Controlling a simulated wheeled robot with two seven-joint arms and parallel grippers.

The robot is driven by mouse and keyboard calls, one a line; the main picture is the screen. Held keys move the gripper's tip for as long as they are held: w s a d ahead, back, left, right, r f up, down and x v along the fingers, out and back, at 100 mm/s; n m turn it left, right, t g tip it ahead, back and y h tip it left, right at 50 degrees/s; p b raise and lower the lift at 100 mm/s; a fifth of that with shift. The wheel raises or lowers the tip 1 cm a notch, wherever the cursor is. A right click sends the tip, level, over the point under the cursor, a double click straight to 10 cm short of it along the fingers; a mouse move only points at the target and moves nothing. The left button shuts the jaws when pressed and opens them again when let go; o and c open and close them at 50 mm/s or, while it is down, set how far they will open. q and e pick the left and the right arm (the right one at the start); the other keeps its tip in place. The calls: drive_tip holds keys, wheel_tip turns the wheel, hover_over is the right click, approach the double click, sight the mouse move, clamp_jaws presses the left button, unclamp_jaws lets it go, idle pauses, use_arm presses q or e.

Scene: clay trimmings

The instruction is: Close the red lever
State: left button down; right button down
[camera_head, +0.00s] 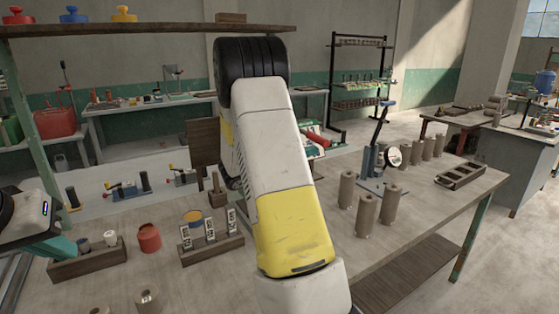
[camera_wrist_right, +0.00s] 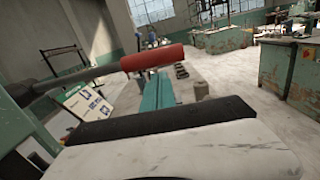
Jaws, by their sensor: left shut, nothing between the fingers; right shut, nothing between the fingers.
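The red lever shows in the right wrist view as a red cylindrical handle (camera_wrist_right: 152,57) on a grey rod running off to the left. It lies nearly level in the picture, its free end to the right. My right gripper (camera_wrist_right: 158,80) shows its teal fingers, shut and empty; the handle crosses in front of their far end. I cannot tell whether they touch. In the head view my right arm hides this gripper, and a red bar (camera_head: 318,139), perhaps the same handle, shows just right of the arm. My left gripper (camera_head: 62,246) is shut and empty at the left, above the bench.
The bench (camera_head: 420,205) carries grey-brown cylinders (camera_head: 390,203), a lever device with a round dial (camera_head: 393,157), a wooden rack (camera_head: 212,247), a red jar (camera_head: 149,237) and a slotted tray (camera_head: 461,174). A shelf (camera_head: 130,29) crosses the upper left. Open floor lies at the right.

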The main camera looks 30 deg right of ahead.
drive_tip(key=shift+r, duration=0.3)
drive_tip(key=w+r+n, duration=0.5)
drive_tip(key=r+n, duration=0.1)
drive_tip(key=r, duration=0.6)
drive_tip(key=w+a+r+n, duration=0.1)
drive_tip(key=w+r+n, duration=0.4)
drive_tip(key=r, duration=0.7)
drive_tip(key=shift+w+n+t, duration=0.3)
drive_tip(key=shift+n, duration=0.3)
drive_tip(key=shift+r, duration=0.1)
